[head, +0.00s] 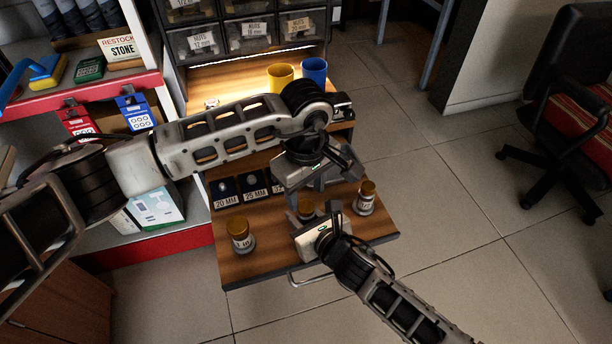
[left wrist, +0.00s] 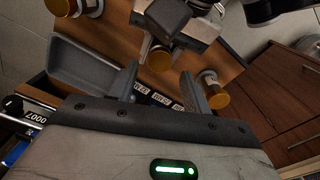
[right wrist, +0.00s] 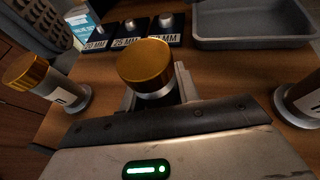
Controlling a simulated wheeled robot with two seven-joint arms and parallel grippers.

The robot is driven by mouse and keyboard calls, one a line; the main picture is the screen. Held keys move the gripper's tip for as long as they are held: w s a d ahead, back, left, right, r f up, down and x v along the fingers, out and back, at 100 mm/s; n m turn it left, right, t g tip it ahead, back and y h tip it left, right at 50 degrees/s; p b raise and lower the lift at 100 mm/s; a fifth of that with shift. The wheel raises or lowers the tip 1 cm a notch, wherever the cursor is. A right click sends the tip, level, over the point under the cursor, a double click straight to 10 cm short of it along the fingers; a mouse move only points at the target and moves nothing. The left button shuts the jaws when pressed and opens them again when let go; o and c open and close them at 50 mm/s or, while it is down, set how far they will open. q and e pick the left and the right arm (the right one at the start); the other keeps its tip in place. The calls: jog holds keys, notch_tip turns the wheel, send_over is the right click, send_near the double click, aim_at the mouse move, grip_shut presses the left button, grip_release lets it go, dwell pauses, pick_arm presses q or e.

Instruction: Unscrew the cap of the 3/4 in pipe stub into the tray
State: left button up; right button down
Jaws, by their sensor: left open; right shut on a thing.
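Three upright pipe stubs with brass-coloured caps stand on the wooden bench. My right gripper (head: 318,232) is shut on the middle stub, below its cap (right wrist: 145,62); this cap also shows in the left wrist view (left wrist: 160,57). My left gripper (head: 320,180) is open above and behind that cap, apart from it; its fingers show in the left wrist view (left wrist: 162,88). The grey tray (right wrist: 255,42) lies at the back right in the right wrist view; my left arm mostly hides it in the head view. The middle stub's size label is hidden.
The left stub (head: 240,237) and right stub (head: 366,198) stand close on either side. Size-marked sample blocks (head: 224,192) sit behind. A yellow cup (head: 280,78) and a blue cup (head: 314,71) are farther back. The bench's front edge is near my right gripper.

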aim_at(306, 207)
pick_arm(q)
jog(key=shift+f, duration=1.8)
jog(key=c, duration=1)
jog(key=n, duration=0.6)
jog(key=shift+n, duration=0.4)
pick_arm(e)
jog(key=shift+d, duration=0.1)
pick_arm(q)
jog(key=o, duration=1.1)
jog(key=shift+s, duration=0.1)
